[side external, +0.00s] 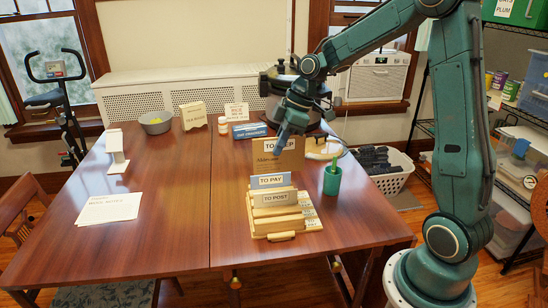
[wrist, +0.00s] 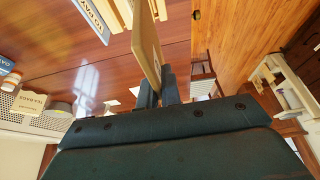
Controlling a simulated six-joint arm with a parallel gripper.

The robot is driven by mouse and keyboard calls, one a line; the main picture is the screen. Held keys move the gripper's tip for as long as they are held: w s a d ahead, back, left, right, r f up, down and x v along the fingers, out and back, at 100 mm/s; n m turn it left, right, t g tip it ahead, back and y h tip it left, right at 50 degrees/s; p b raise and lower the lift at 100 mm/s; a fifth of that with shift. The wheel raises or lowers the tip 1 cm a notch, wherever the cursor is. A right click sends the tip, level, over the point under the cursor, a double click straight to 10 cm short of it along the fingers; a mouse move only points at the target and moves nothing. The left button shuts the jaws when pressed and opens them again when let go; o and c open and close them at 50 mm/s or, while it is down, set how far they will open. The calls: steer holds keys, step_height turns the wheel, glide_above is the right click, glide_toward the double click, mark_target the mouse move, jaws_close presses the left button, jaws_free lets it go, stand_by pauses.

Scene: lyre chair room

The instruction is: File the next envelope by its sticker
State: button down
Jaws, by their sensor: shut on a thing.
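My gripper (side external: 283,132) hangs over the filing rack and is shut on a tan envelope. In the wrist view the envelope (wrist: 147,42) shows nearly edge-on between the fingers (wrist: 157,88). No sticker is readable. I cannot tell whether the envelope touches the rack.
A green cup (side external: 332,181) stands close right of the rack. A grey bowl (side external: 156,123) and white papers (side external: 110,208) are at left.

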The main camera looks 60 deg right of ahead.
steer(key=shift+w, duration=0.1)
stand_by(0.3)
steer(key=w+d, duration=0.6)
steer(key=d, duration=0.1)
steer(key=f, duration=1.6)
steer(key=shift+w+a, duration=0.15)
steer(key=shift+a, duration=0.1)
steer(key=shift+f, duration=0.1)
steer(key=shift+f, duration=2.05)
steer(key=shift+f, duration=0.15)
steer(key=c, duration=1.6)
jaws_free()
